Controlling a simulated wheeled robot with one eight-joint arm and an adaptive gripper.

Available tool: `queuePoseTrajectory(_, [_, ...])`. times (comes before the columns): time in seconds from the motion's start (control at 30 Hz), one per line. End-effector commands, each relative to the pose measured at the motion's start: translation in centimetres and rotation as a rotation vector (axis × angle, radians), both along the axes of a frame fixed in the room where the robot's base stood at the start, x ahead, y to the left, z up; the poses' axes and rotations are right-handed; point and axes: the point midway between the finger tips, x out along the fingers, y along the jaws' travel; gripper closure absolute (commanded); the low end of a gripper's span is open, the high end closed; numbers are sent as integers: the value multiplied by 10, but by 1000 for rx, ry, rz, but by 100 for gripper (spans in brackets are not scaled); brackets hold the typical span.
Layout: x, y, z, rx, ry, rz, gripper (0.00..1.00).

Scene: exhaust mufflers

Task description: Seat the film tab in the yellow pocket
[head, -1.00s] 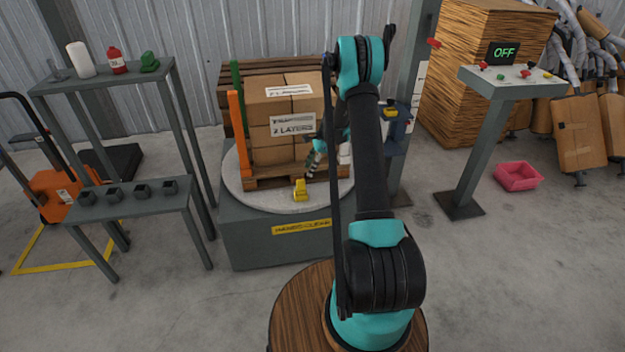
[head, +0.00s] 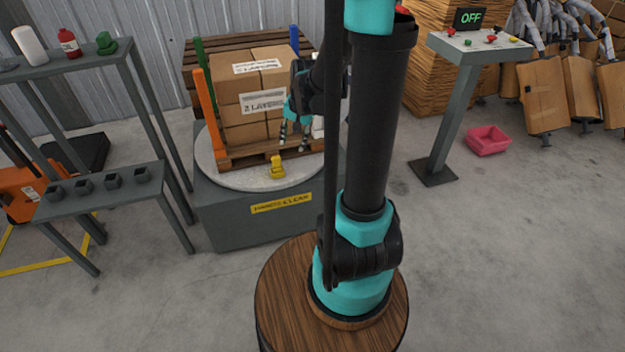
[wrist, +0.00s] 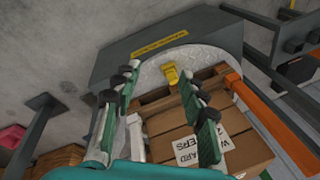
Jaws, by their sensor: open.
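The yellow pocket (head: 277,167) is a small yellow block on the pale turntable (head: 232,178), in front of the boxed pallet load. It also shows in the wrist view (wrist: 170,74), beyond my fingertips. My gripper (head: 294,140) is by the front right of the load, above and to the right of the pocket. In the wrist view my gripper (wrist: 155,80) has its two green and black fingers spread apart, with nothing seen held between them. A white piece (wrist: 135,132) shows beside the left finger; I cannot tell whether it is the film tab.
Stacked cartons (head: 242,110) stand on a wooden pallet with an orange post (head: 209,118) at the left corner. A grey bench (head: 105,190) is at left. A console (head: 475,45) reading OFF and a pink bin (head: 487,141) stand right. Floor between is clear.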

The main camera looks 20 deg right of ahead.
Motion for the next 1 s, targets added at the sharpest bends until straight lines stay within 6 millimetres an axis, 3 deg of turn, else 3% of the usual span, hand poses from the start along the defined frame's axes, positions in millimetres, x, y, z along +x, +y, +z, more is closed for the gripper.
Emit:
queuePoseTrajectory(0.03, [-19,1,3,-23,-19,47,58])
queuePoseTrajectory(0.3, [-109,-4,0,-170,-115,322,58])
queuePoseTrajectory(0.5, [-154,-8,-11,-257,-162,475,58])
queuePoseTrajectory(0.67, [-168,-10,-16,-288,-177,528,58])
queuePoseTrajectory(1.0, [-169,-10,-17,-293,-178,536,58])
